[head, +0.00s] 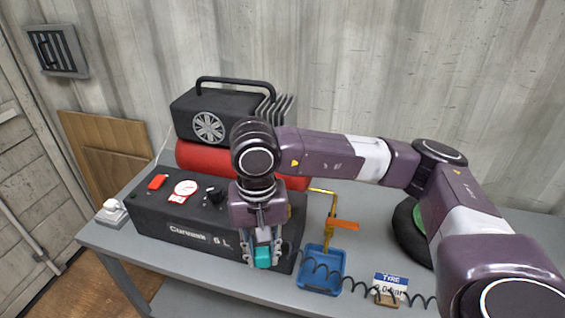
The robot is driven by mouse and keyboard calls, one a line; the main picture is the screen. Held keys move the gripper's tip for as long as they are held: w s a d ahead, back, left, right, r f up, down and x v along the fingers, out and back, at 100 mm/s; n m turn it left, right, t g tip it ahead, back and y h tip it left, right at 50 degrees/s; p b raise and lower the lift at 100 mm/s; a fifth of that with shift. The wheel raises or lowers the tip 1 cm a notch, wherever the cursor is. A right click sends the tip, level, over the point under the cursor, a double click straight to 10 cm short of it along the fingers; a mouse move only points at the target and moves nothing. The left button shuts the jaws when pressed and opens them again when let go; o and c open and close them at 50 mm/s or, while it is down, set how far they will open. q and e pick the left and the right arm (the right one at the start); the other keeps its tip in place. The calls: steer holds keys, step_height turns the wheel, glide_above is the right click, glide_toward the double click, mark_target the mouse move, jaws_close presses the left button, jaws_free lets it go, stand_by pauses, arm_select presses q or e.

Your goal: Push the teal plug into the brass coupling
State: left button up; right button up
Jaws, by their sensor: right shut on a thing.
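The teal plug (262,257) is between the fingers of my right gripper (262,251). The gripper is shut on it and points down and toward the viewer, in front of the right part of the compressor's black box (170,222). I cannot clearly make out the brass coupling. A small yellowish part (290,212) shows at the right edge of my gripper, mostly hidden, and I cannot tell whether it is the coupling. The gap between plug and box is hard to judge. My left gripper is not in view.
A red tank (207,163) and black motor housing stand behind the box. The grey bench's front-left (120,244) is clear.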

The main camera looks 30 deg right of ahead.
steer(key=w+d+r+m+p, duration=0.4)
steer(key=w+d+m+p, duration=0.1)
steer(key=m, duration=0.6)
steer(key=w+d+r+m+p, duration=0.4)
steer(key=d+m+p, duration=0.3)
steer(key=m, duration=0.4)
steer(key=shift+w+d+m+p, duration=0.3)
steer(key=shift+w+p, duration=0.2)
steer(key=shift+w, duration=0.3)
steer(key=shift+a+f, duration=0.1)
steer(key=shift+f+b, duration=1.65)
steer(key=shift+f, duration=1.2)
steer(key=shift+b, duration=0.5)
steer(key=shift+f+b, duration=0.55)
steer(key=shift+f, duration=0.05)
steer(key=o, duration=1.1)
